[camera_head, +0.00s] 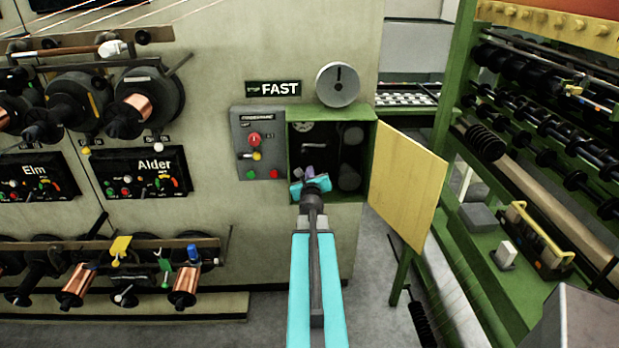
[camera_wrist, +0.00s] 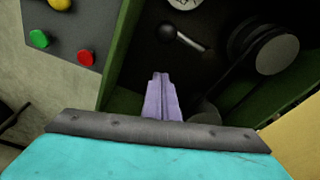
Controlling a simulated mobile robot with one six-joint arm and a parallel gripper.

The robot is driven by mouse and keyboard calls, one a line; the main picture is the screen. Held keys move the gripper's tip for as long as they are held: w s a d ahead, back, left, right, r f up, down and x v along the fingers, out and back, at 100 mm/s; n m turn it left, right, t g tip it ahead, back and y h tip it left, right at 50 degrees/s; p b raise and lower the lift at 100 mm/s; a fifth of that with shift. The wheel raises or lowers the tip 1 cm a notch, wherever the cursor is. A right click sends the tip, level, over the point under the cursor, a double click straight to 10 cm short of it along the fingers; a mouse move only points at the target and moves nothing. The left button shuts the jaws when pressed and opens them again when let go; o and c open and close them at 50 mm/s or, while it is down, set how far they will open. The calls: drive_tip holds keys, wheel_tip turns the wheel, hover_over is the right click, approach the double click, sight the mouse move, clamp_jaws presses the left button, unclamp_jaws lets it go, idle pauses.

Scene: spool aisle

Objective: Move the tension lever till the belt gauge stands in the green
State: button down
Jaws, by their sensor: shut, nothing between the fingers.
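The tension lever (camera_wrist: 188,42) shows in the wrist view inside the open green box, a pale rod with a dark ball at its left end. It also shows small in the head view (camera_head: 313,148). A round pale gauge (camera_head: 303,126) sits above it at the top left of the box; only its lower edge (camera_wrist: 184,4) shows in the wrist view. Its reading is too small to tell. My gripper (camera_wrist: 161,82) has purple fingers, shut and empty, at the box's lower front (camera_head: 310,172). They point inward below the lever, apart from it in the picture.
Belt pulleys (camera_wrist: 277,52) fill the box's right side. The yellow door (camera_head: 408,190) stands open to the right. A grey control panel (camera_head: 257,145) with red, yellow and green buttons adjoins the left wall. Machine racks (camera_head: 545,110) stand at right, wire spools (camera_head: 140,100) at left.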

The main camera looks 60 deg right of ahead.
drive_tip(key=shift+w+d+r+p, duration=0.15)
drive_tip(key=shift+w+r+p, duration=0.4)
drive_tip(key=shift+r+p, duration=0.4)
drive_tip(key=shift+w+d+r+p, duration=0.15)
drive_tip(key=shift+w+r+p, duration=0.35)
drive_tip(key=shift+r+p, duration=0.4)
drive_tip(key=shift+f, duration=0.15)
